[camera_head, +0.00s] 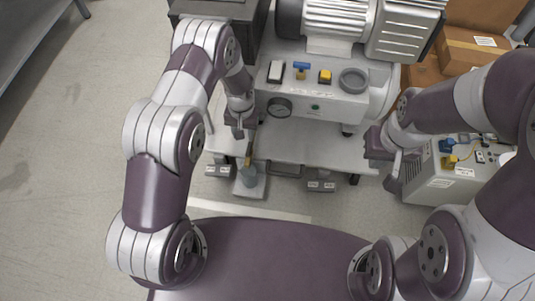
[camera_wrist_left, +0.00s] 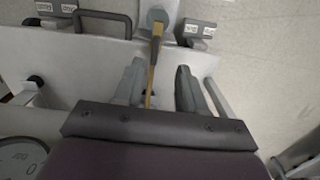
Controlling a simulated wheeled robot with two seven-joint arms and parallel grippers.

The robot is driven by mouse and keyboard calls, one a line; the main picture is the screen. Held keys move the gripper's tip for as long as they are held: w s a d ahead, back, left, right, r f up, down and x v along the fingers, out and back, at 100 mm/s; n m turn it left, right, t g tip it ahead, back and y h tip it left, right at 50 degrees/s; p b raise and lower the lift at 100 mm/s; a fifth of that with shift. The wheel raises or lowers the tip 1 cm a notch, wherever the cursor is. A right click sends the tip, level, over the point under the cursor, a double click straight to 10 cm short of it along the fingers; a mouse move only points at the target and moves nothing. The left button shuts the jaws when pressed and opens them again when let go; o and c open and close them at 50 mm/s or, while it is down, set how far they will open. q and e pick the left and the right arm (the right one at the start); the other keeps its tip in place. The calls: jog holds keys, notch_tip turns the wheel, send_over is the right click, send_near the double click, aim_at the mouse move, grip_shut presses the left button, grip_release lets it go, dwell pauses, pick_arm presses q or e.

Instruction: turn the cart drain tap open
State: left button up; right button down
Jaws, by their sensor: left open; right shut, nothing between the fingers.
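The drain tap's long yellow lever (camera_head: 248,154) shows at the front of the cart, above a grey cup-like part (camera_head: 249,175). In the left wrist view the lever (camera_wrist_left: 153,62) runs between the two fingers, nearer the left one, with the round grey part (camera_wrist_left: 157,18) beyond its far end. My left gripper (camera_head: 240,132) is open around the lever; I see gaps on both sides, and it also shows in the left wrist view (camera_wrist_left: 160,68). The lever's near end is partly hidden by the gripper. My right gripper (camera_head: 386,160) is shut and empty, at the cart's right side.
The cart (camera_head: 320,150) carries a panel with a blue-handled valve (camera_head: 301,68), a yellow knob (camera_head: 325,76) and a round gauge (camera_head: 279,107). A compressor motor (camera_head: 340,18) stands behind. A grey box (camera_head: 435,185) and cardboard boxes (camera_head: 470,48) are at right.

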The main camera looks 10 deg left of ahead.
aim_at(249, 148)
pick_arm(q)
jog(key=shift+t, duration=0.3)
jog(key=f+b, duration=0.1)
jog(key=f, duration=0.3)
jog(key=w+f+b, duration=0.1)
jog(key=f+b, duration=0.1)
jog(key=f, duration=0.2)
jog(key=w+f+b, duration=0.1)
jog(key=f+b, duration=0.1)
jog(key=f, duration=0.2)
jog(key=shift+w+d+f, duration=0.1)
jog(key=shift+d+f, duration=0.1)
grip_shut()
